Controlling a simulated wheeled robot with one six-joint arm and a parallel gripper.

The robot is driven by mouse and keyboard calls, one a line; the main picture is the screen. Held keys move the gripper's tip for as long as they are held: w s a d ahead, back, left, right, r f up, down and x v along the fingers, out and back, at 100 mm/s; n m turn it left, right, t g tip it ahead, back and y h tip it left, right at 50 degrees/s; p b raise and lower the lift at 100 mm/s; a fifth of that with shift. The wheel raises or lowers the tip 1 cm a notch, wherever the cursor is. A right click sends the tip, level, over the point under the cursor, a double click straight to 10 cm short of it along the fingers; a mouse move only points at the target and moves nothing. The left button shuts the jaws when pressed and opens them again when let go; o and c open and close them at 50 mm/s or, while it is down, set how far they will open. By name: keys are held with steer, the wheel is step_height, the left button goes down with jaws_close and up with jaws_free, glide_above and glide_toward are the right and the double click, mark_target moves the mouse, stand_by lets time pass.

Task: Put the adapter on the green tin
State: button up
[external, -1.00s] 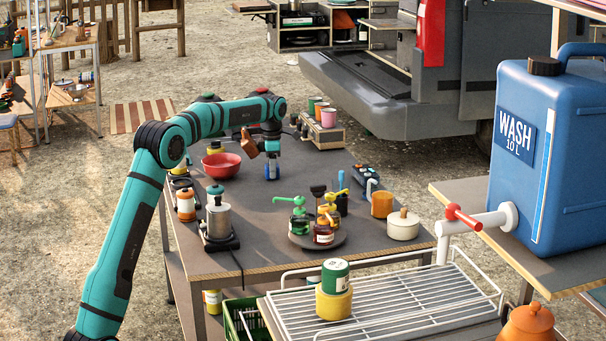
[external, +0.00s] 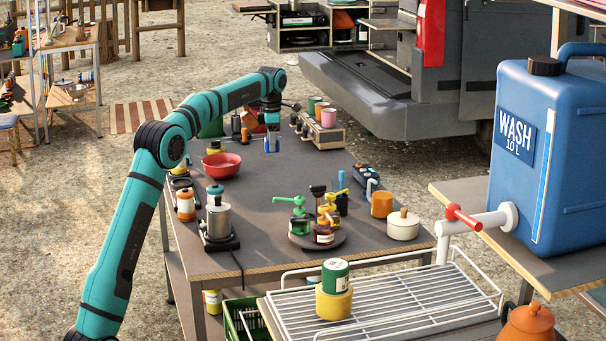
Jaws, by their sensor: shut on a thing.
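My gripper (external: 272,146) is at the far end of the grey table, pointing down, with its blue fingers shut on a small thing. This seems to be the adapter, but the fingers hide most of it and its shape cannot be made out. A green tin (external: 335,274) with a pale label stands upright on a yellow tin (external: 333,303) at the front, on the white wire rack. It is far from my gripper. Another green thing (external: 211,128) shows partly behind my arm at the back left; I cannot tell what it is.
A red bowl (external: 221,164) lies left of my gripper. A box with several cups (external: 321,133) stands to its right. A round stand with several small colored items (external: 318,240), an orange mug (external: 381,204) and a cream pot (external: 403,225) occupy the front right. The table middle is mostly clear.

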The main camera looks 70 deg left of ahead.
steer(key=shift+r, duration=0.3)
steer(key=shift+w+d+r, duration=0.1)
steer(key=shift+w+d, duration=0.1)
steer(key=shift+d, duration=0.1)
steer(key=w+d+r+m, duration=0.3)
steer(key=w+d, duration=0.1)
steer(key=d, duration=1.2)
steer(key=w+d+r+m, duration=0.2)
steer(key=w+d+r, duration=0.2)
steer(key=d, duration=1.2)
steer(key=w+d+r+m, duration=0.3)
steer(key=d, duration=1.3)
steer(key=m, duration=0.8)
glide_toward(336, 264)
steer(key=shift+f, duration=3)
